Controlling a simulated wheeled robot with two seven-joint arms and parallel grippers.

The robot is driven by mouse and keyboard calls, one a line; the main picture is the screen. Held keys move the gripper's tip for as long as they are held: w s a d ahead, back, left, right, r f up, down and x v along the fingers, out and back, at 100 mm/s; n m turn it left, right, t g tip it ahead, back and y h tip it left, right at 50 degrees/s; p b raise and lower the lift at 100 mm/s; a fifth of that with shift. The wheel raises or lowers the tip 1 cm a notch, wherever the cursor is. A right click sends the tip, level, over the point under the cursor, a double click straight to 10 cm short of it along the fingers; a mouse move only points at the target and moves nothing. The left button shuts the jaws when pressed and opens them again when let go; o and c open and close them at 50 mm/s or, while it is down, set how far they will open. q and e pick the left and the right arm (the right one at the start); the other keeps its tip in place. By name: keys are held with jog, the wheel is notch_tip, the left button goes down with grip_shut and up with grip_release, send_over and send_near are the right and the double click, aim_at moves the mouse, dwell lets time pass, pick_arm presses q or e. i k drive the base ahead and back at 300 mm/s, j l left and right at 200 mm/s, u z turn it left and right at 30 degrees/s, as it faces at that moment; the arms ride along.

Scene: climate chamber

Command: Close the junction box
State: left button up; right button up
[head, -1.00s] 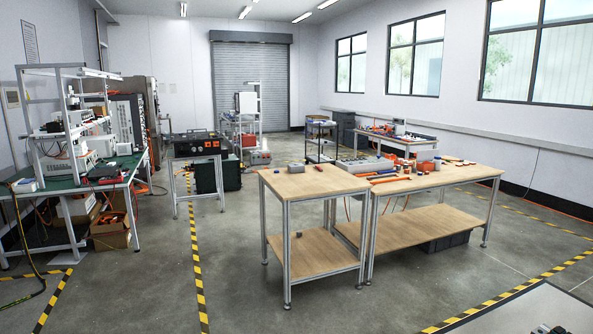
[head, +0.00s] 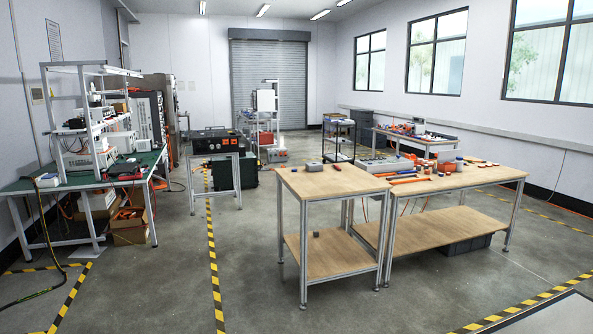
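No junction box can be made out for certain. A small grey box (head: 314,166) sits on the near wooden table (head: 335,184), by its back left corner; it is too small to tell whether it has an open lid. A small red and dark item (head: 337,168) lies to its right. A larger pale grey box-like unit (head: 382,165) lies on the work surface behind. Neither of my grippers is in view.
A longer wooden table (head: 470,182) with orange and blue items adjoins on the right. A green bench (head: 85,181) with instruments stands at the left, and a black unit on a stand (head: 215,143) behind. The floor (head: 255,240) between is clear.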

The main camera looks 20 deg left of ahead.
aim_at(314, 166)
jog(key=i+j+u, duration=0.1)
jog(key=i+j, duration=0.85)
jog(key=i+j+u, duration=0.1)
jog(key=i+j, duration=0.85)
jog(key=i+j+u, duration=0.1)
jog(key=i+j, duration=0.7)
jog(key=i, duration=0.2)
jog(key=i+j+z, duration=0.2)
jog(key=i+j, duration=0.85)
jog(key=i, duration=0.4)
jog(key=i+j+z, duration=0.15)
jog(key=i+j, duration=1.15)
jog(key=i, duration=0.1)
